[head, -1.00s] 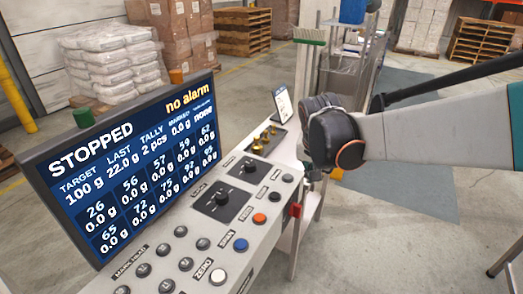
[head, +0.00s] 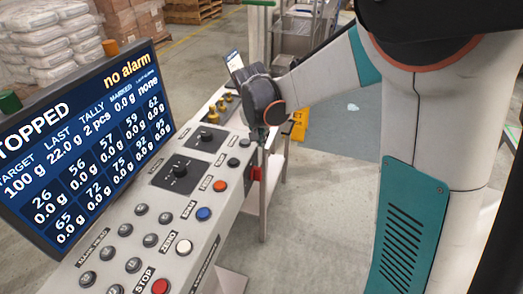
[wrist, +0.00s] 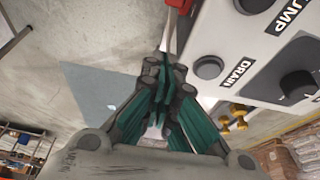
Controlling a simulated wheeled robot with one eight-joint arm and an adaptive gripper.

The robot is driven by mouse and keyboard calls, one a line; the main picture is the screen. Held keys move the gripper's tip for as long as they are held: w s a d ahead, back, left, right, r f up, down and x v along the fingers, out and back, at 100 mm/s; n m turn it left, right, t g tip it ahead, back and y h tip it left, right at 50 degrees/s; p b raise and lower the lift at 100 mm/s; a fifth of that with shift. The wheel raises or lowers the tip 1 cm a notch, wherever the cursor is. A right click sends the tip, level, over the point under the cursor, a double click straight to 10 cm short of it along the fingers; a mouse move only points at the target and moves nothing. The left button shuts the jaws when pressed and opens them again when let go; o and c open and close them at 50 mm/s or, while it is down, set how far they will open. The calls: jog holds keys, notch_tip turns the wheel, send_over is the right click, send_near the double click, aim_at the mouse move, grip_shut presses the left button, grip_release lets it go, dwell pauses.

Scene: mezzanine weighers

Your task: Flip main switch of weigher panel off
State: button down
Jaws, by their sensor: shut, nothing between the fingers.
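The weigher panel (head: 150,225) is a light grey sloped console with buttons and two black rotary knobs. A red part (head: 257,173), which looks like the main switch, sits on the panel's right side face. It also shows at the top edge of the wrist view (wrist: 181,6), mostly cut off by the frame. My gripper (head: 259,136) is at the panel's right edge, just above the red part. In the wrist view my gripper (wrist: 163,62) has its fingers together and empty, with the tips close to the red part. I cannot tell whether they touch it.
The screen (head: 85,150) behind the buttons reads STOPPED and no alarm. Red, blue and white buttons line the panel's near edge. Brass weights (head: 221,104) and a small tablet (head: 234,65) stand beyond. A yellow floor sign (head: 299,125) stands behind. Floor right of the panel is open.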

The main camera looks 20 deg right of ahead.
aim_at(258, 170)
notch_tip(258, 170, down, 9)
jog(key=b, duration=0.4)
jog(key=shift+s+a, duration=0.25)
jog(key=shift+s, duration=0.15)
jog(key=shift+s+a+r+t+h, duration=0.3)
jog(key=shift+t+h, duration=0.2)
jog(key=shift+t, duration=0.2)
jog(key=shift+s+a+r+b, duration=0.15)
jog(key=shift+s+a+b, duration=0.2)
jog(key=shift+s, duration=0.15)
jog(key=shift+s+a+t+h, duration=0.3)
jog(key=shift+s+t+h, duration=0.1)
jog(key=shift+t+h, duration=0.15)
jog(key=shift+s+a+f+b, duration=0.2)
jog(key=shift+s+a+b, duration=0.15)
jog(key=shift+s+a, duration=0.4)
jog(key=shift+s+f, duration=0.1)
jog(key=shift+s, duration=0.15)
